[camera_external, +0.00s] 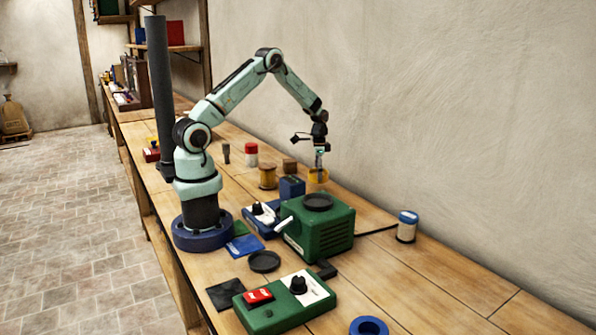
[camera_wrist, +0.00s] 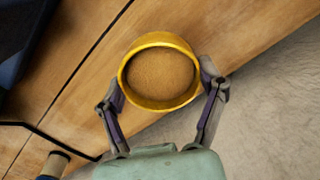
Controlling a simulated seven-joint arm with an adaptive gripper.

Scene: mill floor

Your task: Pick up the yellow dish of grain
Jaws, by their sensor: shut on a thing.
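The yellow dish (camera_wrist: 160,104) holds brown grain (camera_wrist: 160,73) and fills the middle of the wrist view. My gripper (camera_wrist: 160,85) has its two fingers against opposite sides of the dish and is shut on it. In the external view the yellow dish (camera_external: 317,176) shows below my gripper (camera_external: 318,166), behind the green machine. The dish looks close to level, with the grain inside. From these views I cannot tell for sure how far it is above the bench.
A green machine (camera_external: 325,236) with a dark round plate (camera_external: 318,202) on top stands just in front of the dish. A blue block (camera_external: 291,188), a wooden spool (camera_external: 267,177) and a red-and-white jar (camera_external: 251,155) stand to the left. A blue-capped jar (camera_external: 407,226) stands right.

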